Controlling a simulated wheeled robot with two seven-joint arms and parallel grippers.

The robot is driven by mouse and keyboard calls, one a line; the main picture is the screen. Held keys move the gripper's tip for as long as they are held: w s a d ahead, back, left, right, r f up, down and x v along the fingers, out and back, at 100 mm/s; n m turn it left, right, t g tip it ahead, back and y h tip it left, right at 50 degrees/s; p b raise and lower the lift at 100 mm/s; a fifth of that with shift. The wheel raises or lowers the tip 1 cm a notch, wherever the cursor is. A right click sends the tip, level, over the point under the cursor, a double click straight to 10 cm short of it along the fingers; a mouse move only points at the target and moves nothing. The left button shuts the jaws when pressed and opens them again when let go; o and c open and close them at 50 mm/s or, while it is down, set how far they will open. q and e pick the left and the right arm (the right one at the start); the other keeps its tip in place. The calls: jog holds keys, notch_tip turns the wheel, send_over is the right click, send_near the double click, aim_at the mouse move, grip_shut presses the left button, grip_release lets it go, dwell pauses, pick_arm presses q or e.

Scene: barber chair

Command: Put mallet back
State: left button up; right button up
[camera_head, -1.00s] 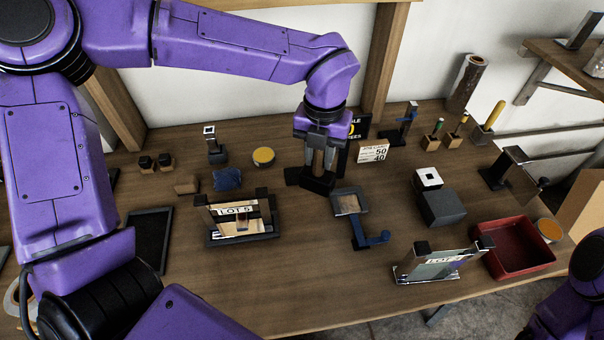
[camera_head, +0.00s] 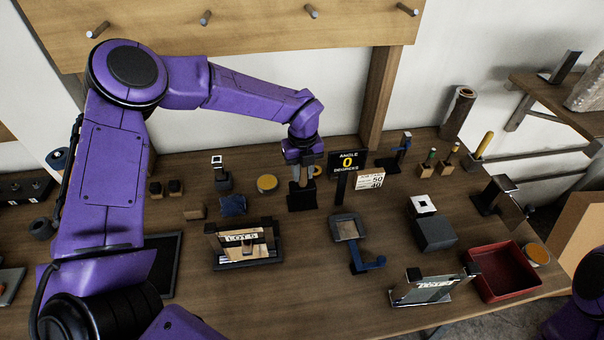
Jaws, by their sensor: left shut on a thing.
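My left gripper (camera_head: 304,168) is shut on the brown handle of the mallet, pointing down near the back of the bench. The mallet's dark head (camera_head: 301,190) is below the fingers, with the handle roughly upright. The head overlaps a dark pad or holder on the bench in this view, and their dark outlines merge. I cannot tell whether the head touches it. My right gripper is not in view; only a purple part of my right arm shows at the lower right corner.
A black angle sign (camera_head: 347,163) stands just right of the gripper. A yellow-topped round tin (camera_head: 267,183) is to its left. A framed stand (camera_head: 247,262) and a blue-handled tool (camera_head: 356,245) are in front. A red tray (camera_head: 503,289) is at right. Pegs line the board above.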

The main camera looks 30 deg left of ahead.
aim_at(302, 177)
pick_arm(q)
jog(key=shift+w+a+f, duration=0.1)
jog(key=shift+w+f, duration=0.1)
jog(key=shift+w, duration=0.05)
jog(key=f+p, duration=0.1)
jog(key=f, duration=0.2)
jog(key=shift+w+a+f, duration=0.1)
jog(key=shift+a+f, duration=0.1)
jog(key=shift+f, duration=0.3)
jog(key=o, duration=1)
jog(key=shift+r, duration=0.35)
notch_tip(302, 177, up, 11)
jog(key=b, duration=0.2)
jog(key=shift+f+b, duration=0.2)
jog(key=shift+b, duration=0.2)
jog(key=shift+r, duration=0.5)
